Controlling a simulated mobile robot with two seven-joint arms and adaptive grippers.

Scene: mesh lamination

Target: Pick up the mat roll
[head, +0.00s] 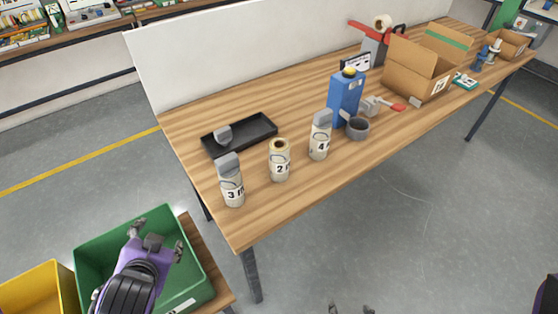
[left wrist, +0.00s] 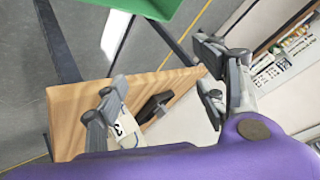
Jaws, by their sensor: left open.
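Three upright cream rolls stand on the near left part of the wooden table. One is marked 3 (head: 233,191), one 2 (head: 279,165) and one 4 (head: 319,143). The 3 and 4 rolls have grey pieces on top; the 2 roll shows an open core. I cannot tell which is the mat roll. My left gripper (head: 156,240) is open and empty over the green bin, apart from the rolls. In the left wrist view its fingers (left wrist: 162,85) are spread, with the 3 roll (left wrist: 124,128) partly behind one. My right gripper (head: 350,309) shows only two separated fingertips at the bottom edge.
A black tray (head: 262,129) with a grey piece lies behind the rolls. A blue device (head: 345,98), a grey cup (head: 358,130) and cardboard box (head: 418,80) stand further right. The green bin (head: 200,262) and a yellow bin (head: 35,290) are front left. A white panel (head: 220,45) backs the table.

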